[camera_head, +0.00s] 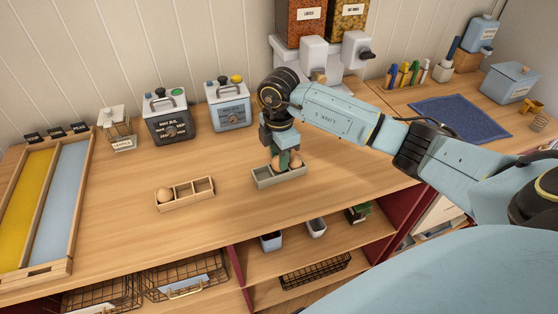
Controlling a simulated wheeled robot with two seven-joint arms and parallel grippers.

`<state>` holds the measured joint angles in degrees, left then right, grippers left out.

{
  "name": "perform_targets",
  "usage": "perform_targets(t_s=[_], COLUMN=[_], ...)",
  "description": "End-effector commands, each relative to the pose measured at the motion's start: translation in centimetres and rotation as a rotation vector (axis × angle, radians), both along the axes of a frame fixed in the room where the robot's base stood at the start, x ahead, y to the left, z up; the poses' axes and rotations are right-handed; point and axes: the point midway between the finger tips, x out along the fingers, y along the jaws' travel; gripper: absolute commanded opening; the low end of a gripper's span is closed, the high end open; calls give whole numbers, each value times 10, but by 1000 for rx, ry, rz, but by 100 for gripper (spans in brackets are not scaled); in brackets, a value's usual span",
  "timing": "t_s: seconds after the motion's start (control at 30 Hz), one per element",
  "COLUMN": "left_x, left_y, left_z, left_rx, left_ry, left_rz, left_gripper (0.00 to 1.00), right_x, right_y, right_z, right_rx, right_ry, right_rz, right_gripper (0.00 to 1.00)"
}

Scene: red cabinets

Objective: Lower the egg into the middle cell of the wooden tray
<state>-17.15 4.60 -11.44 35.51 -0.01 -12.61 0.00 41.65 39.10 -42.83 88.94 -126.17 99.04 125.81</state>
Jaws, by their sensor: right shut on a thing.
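The wooden tray (201,199) lies on the counter left of centre, with a row of three cells. A brown egg (165,195) sits in its left cell; the middle and right cells are empty. My right gripper (284,160) points down over a second, greyish tray (261,181), to the right of the wooden tray. It is shut on an egg (276,163) low at that tray. Another egg (296,160) shows beside the fingers. The fingers partly hide the eggs, so I cannot tell whether the held one touches the tray. My left gripper is not in view.
A rack with yellow and blue strips (70,200) stands at the left. Open shelves (300,255) lie below the front edge. The counter between the trays is clear.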

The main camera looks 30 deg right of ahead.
Motion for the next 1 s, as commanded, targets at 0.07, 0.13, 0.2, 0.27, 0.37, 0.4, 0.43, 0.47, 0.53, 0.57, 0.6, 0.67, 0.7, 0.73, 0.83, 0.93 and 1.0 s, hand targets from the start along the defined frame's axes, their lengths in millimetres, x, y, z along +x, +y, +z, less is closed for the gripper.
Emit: perform_targets(t_s=[0.07,0.13,0.2,0.27,0.37,0.4,0.43,0.47,0.53,0.57,0.6,0.67,0.7,0.73,0.83,0.93,1.0], left_x=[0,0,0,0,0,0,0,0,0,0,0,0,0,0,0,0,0], left_y=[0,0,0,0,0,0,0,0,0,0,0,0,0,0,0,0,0], left_z=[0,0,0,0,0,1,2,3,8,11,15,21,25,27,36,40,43], left_rx=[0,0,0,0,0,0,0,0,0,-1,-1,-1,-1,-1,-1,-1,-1], left_ry=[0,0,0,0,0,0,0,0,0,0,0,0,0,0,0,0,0], left_rz=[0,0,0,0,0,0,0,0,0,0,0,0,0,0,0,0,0], left_gripper=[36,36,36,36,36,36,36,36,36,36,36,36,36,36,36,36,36], right_x=[1,1,1,1,1,1,1,2,3,4,6,8,10,12,17,22,26], right_y=[0,0,0,0,0,2,3,5,11,15,21,31,38,44,62,81,95], right_z=[18,34,48,58,72,77,80,83,89,92,95,100,102,104,109,111,114], right_rx=[1,-1,2,0,1,1,1,1,1,1,2,2,3,3,2,3,2], right_ry=[-6,-7,-6,-5,-3,-3,-3,-2,-1,-1,0,-1,-1,0,-2,-1,-1], right_rz=[0,1,0,0,0,1,1,1,1,2,3,3,4,4,3,3,3], right_gripper=[26,26,26,26,26,26,26,26,26,26,26,26,26,26,26,26,26])
